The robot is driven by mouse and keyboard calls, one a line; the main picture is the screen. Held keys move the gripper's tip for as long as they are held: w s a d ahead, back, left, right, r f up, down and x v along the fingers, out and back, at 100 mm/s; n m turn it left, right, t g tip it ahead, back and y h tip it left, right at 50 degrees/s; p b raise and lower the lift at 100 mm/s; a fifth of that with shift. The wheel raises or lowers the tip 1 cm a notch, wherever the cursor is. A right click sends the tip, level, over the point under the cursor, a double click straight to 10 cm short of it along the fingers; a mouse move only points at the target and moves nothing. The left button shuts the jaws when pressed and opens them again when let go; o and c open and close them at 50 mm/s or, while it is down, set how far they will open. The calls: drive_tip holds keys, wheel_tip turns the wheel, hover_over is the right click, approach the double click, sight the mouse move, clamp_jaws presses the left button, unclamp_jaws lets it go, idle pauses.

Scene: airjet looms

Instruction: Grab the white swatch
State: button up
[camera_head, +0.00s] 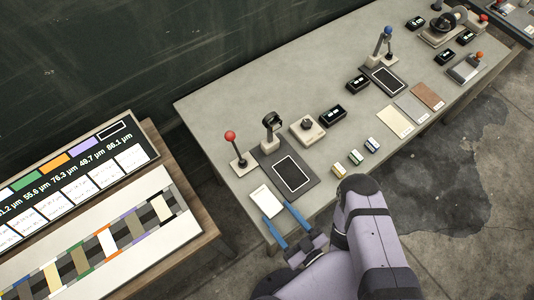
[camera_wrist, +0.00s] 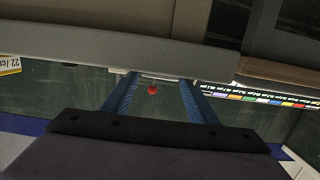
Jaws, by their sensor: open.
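A white swatch (camera_head: 265,199) lies on the left end of the grey table, beside a dark mat with a black panel (camera_head: 292,173). My gripper (camera_head: 278,214) has two blue fingers, spread apart, at the near end of that swatch. The fingertips seem to lie to either side of its end; contact cannot be told. In the wrist view my gripper (camera_wrist: 157,77) is open, with a thin pale edge between the fingertips that may be the swatch. The red ball knob (camera_wrist: 152,90) shows behind it; it also shows in the head view (camera_head: 230,135).
Cream, grey and brown cards (camera_head: 411,109) lie farther right on the grey table (camera_head: 225,104). Small blocks (camera_head: 355,157) and a black display (camera_head: 332,116) stand nearer. A sample board (camera_head: 155,248) with coloured strips is on a separate wooden table at left.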

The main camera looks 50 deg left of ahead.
sight(274, 210)
drive_tip(key=a, duration=0.1)
drive_tip(key=a+f+b, duration=0.1)
drive_tip(key=shift+s+a, duration=0.1)
drive_tip(key=shift+a, duration=0.25)
drive_tip(key=shift+a+r+b, duration=0.1)
drive_tip(key=shift+a+b, duration=0.5)
drive_tip(key=shift+b, duration=0.05)
drive_tip(key=c, duration=0.8)
